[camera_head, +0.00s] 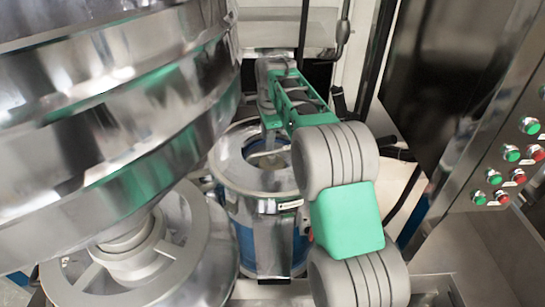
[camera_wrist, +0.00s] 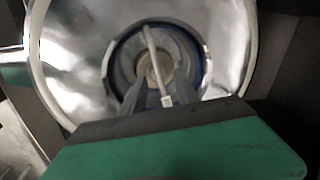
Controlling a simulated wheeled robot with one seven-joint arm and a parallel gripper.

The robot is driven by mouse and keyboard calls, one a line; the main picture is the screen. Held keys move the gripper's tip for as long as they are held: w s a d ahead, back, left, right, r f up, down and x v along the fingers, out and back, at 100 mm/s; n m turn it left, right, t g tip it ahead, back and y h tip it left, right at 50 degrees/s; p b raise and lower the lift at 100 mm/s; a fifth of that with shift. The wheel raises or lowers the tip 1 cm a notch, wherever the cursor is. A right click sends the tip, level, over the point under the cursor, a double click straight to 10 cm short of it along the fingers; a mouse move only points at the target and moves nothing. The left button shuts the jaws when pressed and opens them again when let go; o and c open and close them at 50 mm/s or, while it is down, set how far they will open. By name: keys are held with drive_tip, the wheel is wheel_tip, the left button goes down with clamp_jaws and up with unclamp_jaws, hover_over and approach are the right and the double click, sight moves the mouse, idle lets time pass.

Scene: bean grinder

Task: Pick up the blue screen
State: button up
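In the wrist view, a round dark-blue rim (camera_wrist: 198,47), which looks like the blue screen, sits inside a shiny metal bowl. A pale narrow bar (camera_wrist: 152,50) crosses its opening, with a small white block at the near end. My gripper (camera_wrist: 155,82) is over the opening. Its two grey fingers look apart, one on each side of the bar; whether they touch it I cannot tell. In the head view my arm's end is above a metal drum with blue sides (camera_head: 246,245).
A large stacked metal machine (camera_head: 110,110) fills the left, with a round base (camera_head: 190,255) below. A control panel (camera_head: 510,155) with green and red buttons stands at the right. Black hoses or cables (camera_head: 405,205) hang near my arm. The space around the drum is tight.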

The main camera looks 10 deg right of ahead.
sight(268, 153)
drive_tip(key=f, duration=0.1)
drive_tip(key=f+p, duration=0.1)
drive_tip(key=f, duration=0.3)
drive_tip(key=shift+w, duration=0.35)
drive_tip(key=shift+c, duration=0.6)
clamp_jaws()
idle(0.3)
